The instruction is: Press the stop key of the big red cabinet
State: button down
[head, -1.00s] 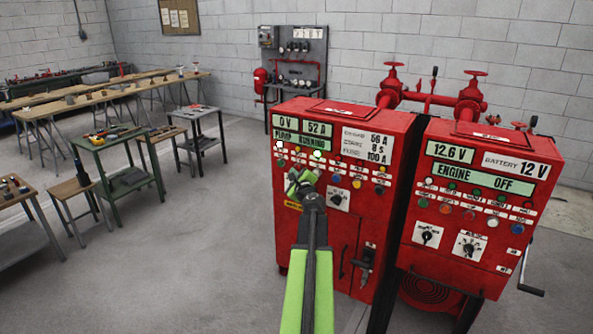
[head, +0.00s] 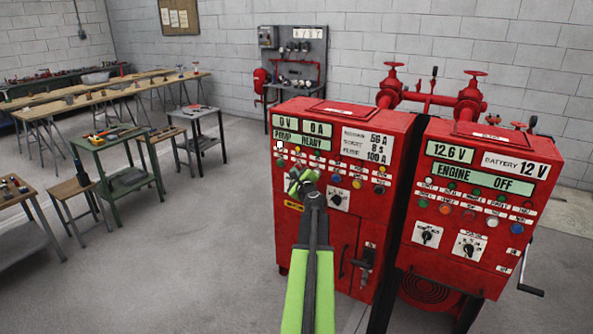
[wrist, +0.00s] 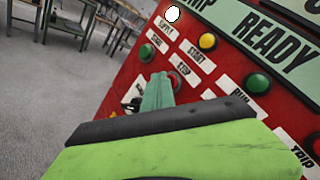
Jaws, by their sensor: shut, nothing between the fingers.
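The big red cabinet (head: 330,225) stands in the middle of the head view and fills the right of the wrist view (wrist: 118,84). In the wrist view, the STOP label (wrist: 183,70) is visible. A dark round key (wrist: 175,83) beneath that label is partly hidden by my fingertips. My gripper (head: 297,178) is shut and empty, with its tips at the key panel. In the wrist view the shut fingers (wrist: 157,93) overlap that key; I cannot tell whether they touch it.
A second red cabinet (head: 470,210) with an ENGINE OFF display stands close on the right. Red valves and pipes (head: 430,98) rise behind. Workbenches (head: 110,92) and small tables stand at the left. The grey floor (head: 195,240) left of the cabinet is clear.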

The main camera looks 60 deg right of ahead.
jog(key=shift+a, duration=0.8)
jog(key=shift+a, duration=0.1)
jog(key=a, duration=0.4)
jog(key=shift+a, duration=0.4)
dwell(0.5)
